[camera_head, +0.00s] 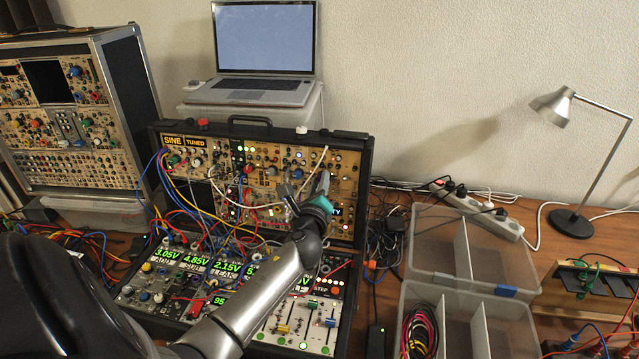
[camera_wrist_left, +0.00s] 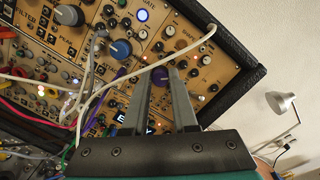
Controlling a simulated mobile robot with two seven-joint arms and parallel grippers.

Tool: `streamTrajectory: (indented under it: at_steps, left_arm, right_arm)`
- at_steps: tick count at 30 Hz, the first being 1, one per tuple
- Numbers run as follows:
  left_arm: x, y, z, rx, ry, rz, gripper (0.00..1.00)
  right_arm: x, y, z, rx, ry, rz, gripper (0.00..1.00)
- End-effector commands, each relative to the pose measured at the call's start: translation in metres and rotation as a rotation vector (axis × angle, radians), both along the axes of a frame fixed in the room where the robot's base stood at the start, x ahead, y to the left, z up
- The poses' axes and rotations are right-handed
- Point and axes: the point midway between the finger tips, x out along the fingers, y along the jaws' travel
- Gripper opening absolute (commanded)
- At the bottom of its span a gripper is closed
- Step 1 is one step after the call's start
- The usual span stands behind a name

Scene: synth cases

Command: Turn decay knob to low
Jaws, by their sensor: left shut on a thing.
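My left gripper (camera_head: 307,188) reaches up to the right part of the upper panel of the open synth case (camera_head: 367,165). A larger blue knob (camera_wrist_left: 120,48) sits up and left of the fingers, and a lit round blue button (camera_wrist_left: 142,15) sits above. My right gripper is not in view.
A white patch cable (camera_wrist_left: 112,82) crosses the panel close to the left finger. Coloured cables hang over the case's left half. A laptop (camera_head: 264,45) stands behind, a clear divided box (camera_head: 443,221) to the right, and a desk lamp (camera_head: 570,160) at far right.

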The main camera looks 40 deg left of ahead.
Motion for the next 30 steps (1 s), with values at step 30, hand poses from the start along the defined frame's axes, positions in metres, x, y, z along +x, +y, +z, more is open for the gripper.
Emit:
streamTrajectory:
  at_steps: [30]
  left_arm:
    - [0.0, -0.0006, -0.0001, -0.7, -0.384, 0.085, 0.0]
  right_arm:
    - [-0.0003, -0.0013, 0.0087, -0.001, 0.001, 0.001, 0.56]
